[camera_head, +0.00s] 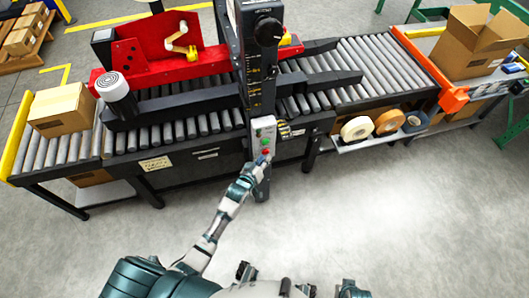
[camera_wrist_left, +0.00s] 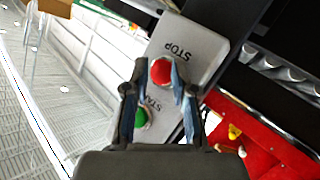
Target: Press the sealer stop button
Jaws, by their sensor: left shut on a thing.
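The sealer's light grey control box (camera_head: 263,128) is on the front of the black column. In the left wrist view its plate (camera_wrist_left: 200,50) carries a red button (camera_wrist_left: 161,71) beside the word STOP. A green start button (camera_wrist_left: 141,118) is lower on the same plate, its label partly hidden. My left gripper (camera_head: 262,160) is at the lower part of the box. In the wrist view the left gripper's fingertips (camera_wrist_left: 158,66) lie on either side of the red button, shut on it. Whether the button is pushed in does not show.
A roller conveyor (camera_head: 380,70) runs behind the box, with a closed carton (camera_head: 62,108) at left and an open carton (camera_head: 480,42) at right. Tape rolls (camera_head: 388,122) sit on a shelf right of the column. The floor in front is clear.

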